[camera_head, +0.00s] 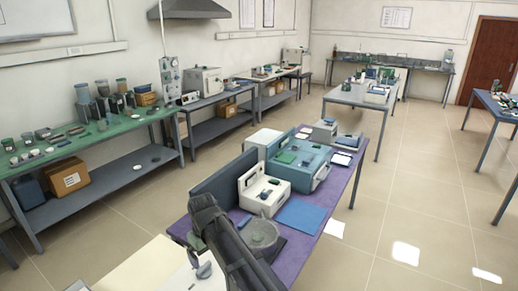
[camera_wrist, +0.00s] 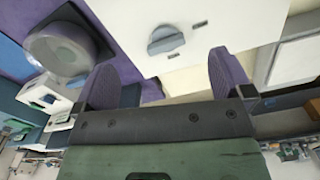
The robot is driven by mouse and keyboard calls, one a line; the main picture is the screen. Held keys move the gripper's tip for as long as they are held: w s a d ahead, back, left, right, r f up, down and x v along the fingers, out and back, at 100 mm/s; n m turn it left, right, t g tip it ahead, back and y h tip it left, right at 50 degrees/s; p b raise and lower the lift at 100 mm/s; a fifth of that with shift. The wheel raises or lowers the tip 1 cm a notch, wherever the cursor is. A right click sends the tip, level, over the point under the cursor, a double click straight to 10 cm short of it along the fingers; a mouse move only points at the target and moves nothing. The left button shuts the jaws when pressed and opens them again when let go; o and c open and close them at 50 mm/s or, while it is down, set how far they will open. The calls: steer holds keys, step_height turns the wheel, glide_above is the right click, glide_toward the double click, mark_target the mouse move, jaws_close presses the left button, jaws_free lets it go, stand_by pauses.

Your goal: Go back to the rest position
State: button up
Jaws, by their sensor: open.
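My gripper (camera_wrist: 162,82) shows in the wrist view with its two fingers wide apart and nothing between them. Beyond the fingers is a white surface (camera_wrist: 215,25) with a grey knob (camera_wrist: 166,40). I cannot tell the exact distance from the fingers to it. The same white surface seems to show at the lower edge of the head view (camera_head: 180,278).
A purple-topped table (camera_head: 345,190) carries a teal box (camera_head: 300,163), a white device (camera_head: 275,198), a blue mat (camera_head: 298,215) and a round grey item (camera_head: 262,238) beside my arm. A green bench (camera_head: 60,160) stands left. The tiled floor (camera_head: 430,220) at right is clear.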

steer(key=s+d+f+m+b, duration=0.1)
steer(key=s+d+m, duration=0.2)
steer(key=d, duration=0.9)
steer(key=s+d+f+m+b, duration=0.1)
steer(key=s+d+m, duration=0.2)
steer(key=d, duration=1)
steer(key=s+d+f+m+b, duration=0.1)
steer(key=s+d+m, duration=0.3)
steer(key=d, duration=0.9)
steer(key=shift+s, duration=0.4)
steer(key=shift+a, duration=0.1)
